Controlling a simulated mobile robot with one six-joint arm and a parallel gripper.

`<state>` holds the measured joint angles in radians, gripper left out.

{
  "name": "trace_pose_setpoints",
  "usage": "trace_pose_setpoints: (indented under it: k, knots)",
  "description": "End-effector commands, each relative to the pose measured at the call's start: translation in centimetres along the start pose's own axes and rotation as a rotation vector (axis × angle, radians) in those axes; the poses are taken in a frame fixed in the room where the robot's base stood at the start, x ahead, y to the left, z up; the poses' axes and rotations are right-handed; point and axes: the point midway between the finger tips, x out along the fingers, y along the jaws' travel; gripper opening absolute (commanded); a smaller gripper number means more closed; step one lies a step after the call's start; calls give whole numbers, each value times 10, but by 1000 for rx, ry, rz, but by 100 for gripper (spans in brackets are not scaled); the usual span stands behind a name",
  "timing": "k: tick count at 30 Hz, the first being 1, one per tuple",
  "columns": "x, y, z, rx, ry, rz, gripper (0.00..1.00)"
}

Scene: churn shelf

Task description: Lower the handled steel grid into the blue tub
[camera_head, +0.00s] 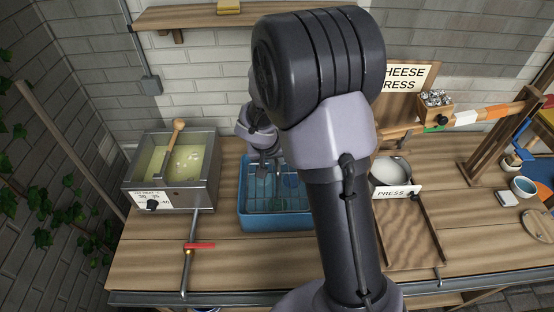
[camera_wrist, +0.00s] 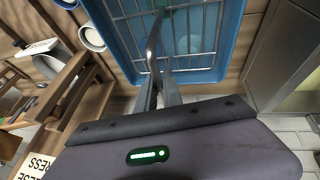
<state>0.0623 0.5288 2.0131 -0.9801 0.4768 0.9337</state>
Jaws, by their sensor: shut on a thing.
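The blue tub (camera_head: 275,221) stands on the wooden bench, left of centre in the head view, partly hidden by my arm. In the wrist view its blue wall (camera_wrist: 232,40) frames the steel grid (camera_wrist: 190,58). The grid is a set of thin grey bars with an upright handle (camera_wrist: 152,48). My gripper (camera_wrist: 158,92) is shut on the handle, and it also shows over the tub in the head view (camera_head: 264,168). The grid appears within the tub's outline. I cannot tell how deep it sits or whether it touches the bottom.
A steel vat (camera_head: 205,195) of yellowish liquid with a wooden-handled tool (camera_head: 174,136) stands left of the tub. Its pipe with a red valve lever (camera_head: 199,246) runs forward. A white pot (camera_head: 391,172) and wooden press (camera_head: 470,150) stand to the right. The bench front is mostly clear.

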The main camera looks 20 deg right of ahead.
Motion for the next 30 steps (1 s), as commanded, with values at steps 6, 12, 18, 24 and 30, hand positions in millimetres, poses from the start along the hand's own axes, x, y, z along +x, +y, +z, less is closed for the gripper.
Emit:
trace_pose_setpoints:
  k: [6,12,18,24,30]
  knots:
    - [5,-1,1,1,2,0,0]
    - [8,-2,3,1,2,0,0]
    - [12,-3,4,1,2,-1,0]
    - [16,-4,6,1,1,-1,0]
    - [20,-5,8,1,2,-1,0]
